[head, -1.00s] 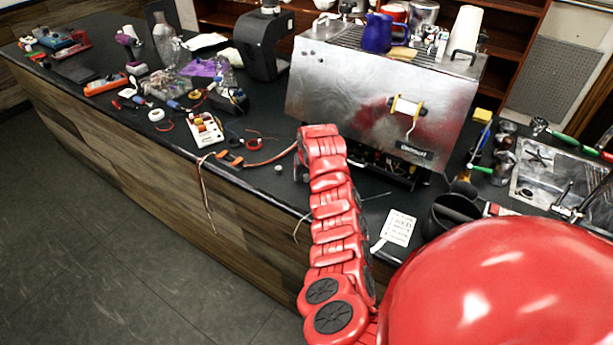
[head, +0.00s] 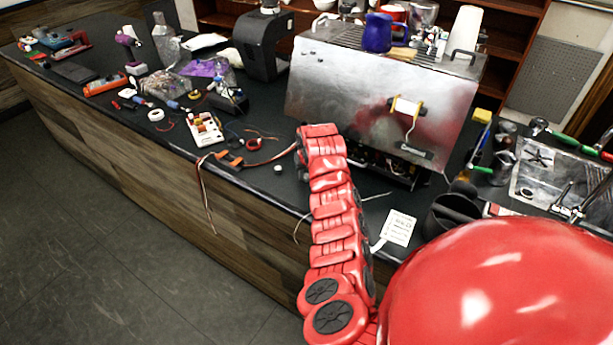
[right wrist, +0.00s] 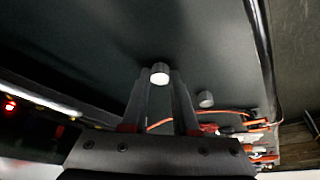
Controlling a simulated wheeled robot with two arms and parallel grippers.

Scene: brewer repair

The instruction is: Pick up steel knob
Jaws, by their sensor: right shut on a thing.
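In the right wrist view my right gripper (right wrist: 160,78) is shut on a small round steel knob (right wrist: 160,70), whose bright end shows between the fingertips. A second small round knob (right wrist: 205,98) stands on the dark counter to the right of the fingers, apart from them. One small pale knob also shows on the counter in the head view (head: 277,168), left of my right arm. In the head view my red arm hides most of the right gripper and the held knob. My left gripper is not in view.
The steel brewer (head: 350,90) stands behind my right arm, with a blue jug (head: 377,33) on top. Wires and an orange clamp (head: 228,160) lie left of the arm. A white label card (head: 398,228) lies to its right. A sink (head: 560,175) is at far right.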

